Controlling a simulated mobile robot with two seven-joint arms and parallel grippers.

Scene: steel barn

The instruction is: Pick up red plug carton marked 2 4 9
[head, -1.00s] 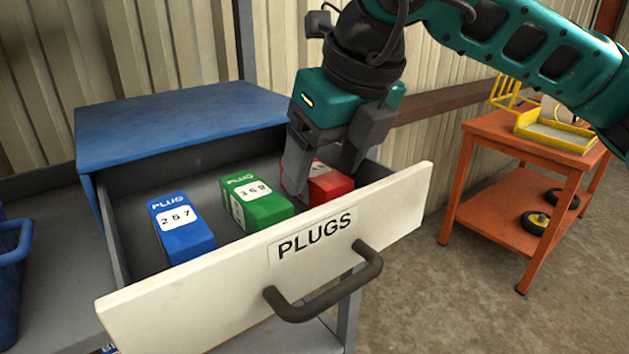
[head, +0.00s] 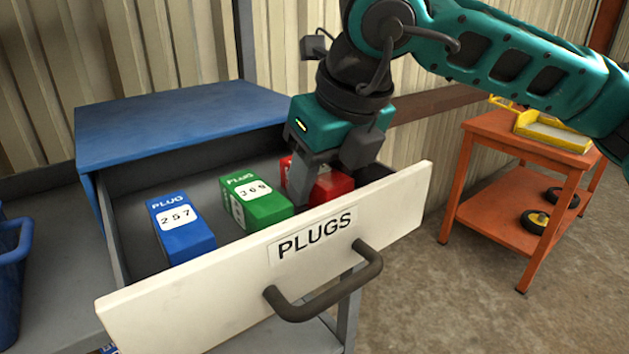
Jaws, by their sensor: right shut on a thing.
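The red plug carton (head: 333,186) stands in the open drawer, right of the green carton. Its top label is mostly hidden by my gripper, so I cannot read its number. My right gripper (head: 318,185) reaches down into the drawer from above and is shut on the red carton. One finger shows in front of the carton; the other is largely hidden. The carton is low in the drawer, and I cannot tell whether it touches the floor. My left gripper is not in view.
A green carton marked 369 (head: 256,200) and a blue carton marked 257 (head: 181,228) stand to the left in the drawer. A dark item (head: 374,174) sits at the right. The white front marked PLUGS (head: 270,268) borders the drawer. An orange cart (head: 490,196) stands at right.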

